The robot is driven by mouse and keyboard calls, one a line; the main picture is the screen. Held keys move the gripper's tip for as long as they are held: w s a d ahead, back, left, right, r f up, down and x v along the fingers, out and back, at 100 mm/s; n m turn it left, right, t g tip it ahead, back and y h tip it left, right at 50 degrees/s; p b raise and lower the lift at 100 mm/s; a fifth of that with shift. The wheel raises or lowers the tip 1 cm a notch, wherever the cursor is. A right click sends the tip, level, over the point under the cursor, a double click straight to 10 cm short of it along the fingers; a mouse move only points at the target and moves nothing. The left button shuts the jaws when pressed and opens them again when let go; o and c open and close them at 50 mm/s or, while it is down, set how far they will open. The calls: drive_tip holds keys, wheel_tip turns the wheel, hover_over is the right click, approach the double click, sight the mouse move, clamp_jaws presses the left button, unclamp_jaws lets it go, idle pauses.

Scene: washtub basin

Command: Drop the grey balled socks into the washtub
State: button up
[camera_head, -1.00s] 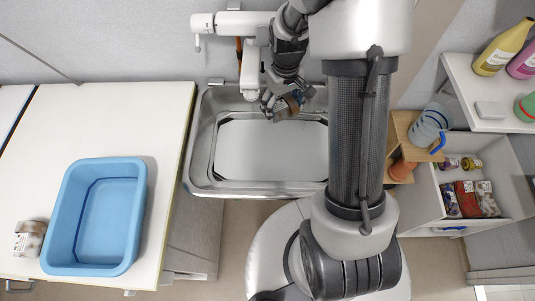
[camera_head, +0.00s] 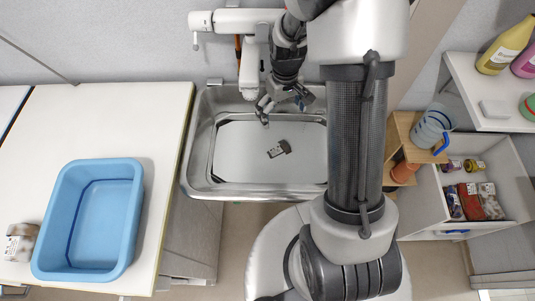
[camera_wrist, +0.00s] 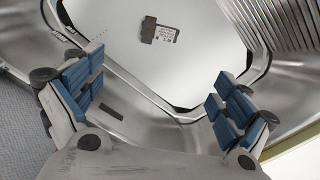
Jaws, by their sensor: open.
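A small dark grey bundle with a printed label, which I take for the grey balled socks (camera_head: 279,149), lies inside the steel washtub (camera_head: 200,165), on its pale inner area. The bundle also shows at the top middle of the wrist view (camera_wrist: 160,32), well apart from my fingers. My gripper (camera_head: 284,100) is over the back part of the washtub. In the wrist view my gripper (camera_wrist: 158,100) has its blue-padded fingers spread wide with nothing between them.
A blue plastic tub (camera_head: 92,215) stands on the white counter at left, with a brownish labelled bundle (camera_head: 20,242) beside it. At right are a wooden stand with a jug (camera_head: 432,128), an open drawer of packets (camera_head: 468,200) and a shelf with bottles (camera_head: 505,48).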

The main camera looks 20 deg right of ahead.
wheel_tip(320, 180, up, 8)
idle(0.8)
drive_tip(key=shift+s, duration=0.1)
idle(0.3)
